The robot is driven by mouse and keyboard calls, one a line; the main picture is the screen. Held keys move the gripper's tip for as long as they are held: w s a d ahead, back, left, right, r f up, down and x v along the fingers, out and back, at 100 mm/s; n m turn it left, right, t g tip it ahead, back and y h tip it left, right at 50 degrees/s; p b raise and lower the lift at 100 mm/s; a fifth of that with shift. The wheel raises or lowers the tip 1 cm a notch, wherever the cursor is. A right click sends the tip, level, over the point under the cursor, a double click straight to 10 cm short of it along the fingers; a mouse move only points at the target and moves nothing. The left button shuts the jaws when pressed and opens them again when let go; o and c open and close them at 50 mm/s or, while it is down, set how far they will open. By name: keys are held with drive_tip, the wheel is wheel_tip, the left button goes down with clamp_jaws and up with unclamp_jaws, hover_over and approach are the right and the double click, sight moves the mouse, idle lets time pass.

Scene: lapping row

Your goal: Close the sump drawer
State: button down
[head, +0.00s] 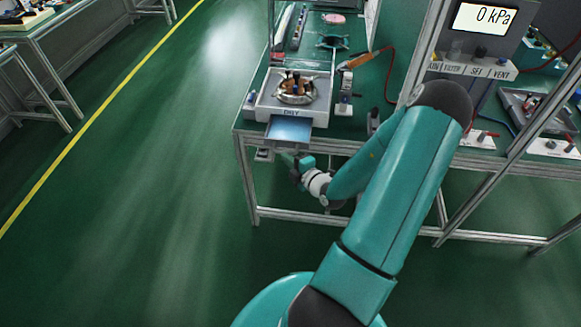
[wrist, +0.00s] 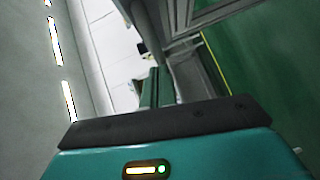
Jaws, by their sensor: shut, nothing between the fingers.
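The sump drawer (head: 289,130) shows in the head view as a shallow tray with a bluish inside. It sticks out from the front of a grey lapping unit (head: 262,101) at the bench's near edge, so it stands open. My gripper (head: 287,160) is just below and in front of the drawer, under the bench-top level. It is shut and empty. I cannot tell whether it touches the drawer. In the wrist view my gripper's fingers (wrist: 151,88) point up the picture; the drawer cannot be made out there.
A round metal plate (head: 295,92) sits on the lapping unit. The bench frame leg (head: 246,180) stands left of my arm. A pressure display (head: 484,19) and a valve panel (head: 470,68) are at right. The floor left of the bench (head: 150,200) is clear.

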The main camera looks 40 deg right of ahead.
sight(294, 136)
drive_tip(key=shift+w+d, duration=0.15)
drive_tip(key=shift+d, duration=0.1)
drive_tip(key=w+d, duration=0.2)
drive_tip(key=d, duration=0.1)
drive_tip(key=w+d, duration=0.6)
drive_tip(key=d, duration=0.1)
drive_tip(key=shift+d, duration=0.1)
drive_tip(key=shift+w+d+r, duration=0.1)
drive_tip(key=shift+d, duration=0.2)
drive_tip(key=shift+a, duration=0.1)
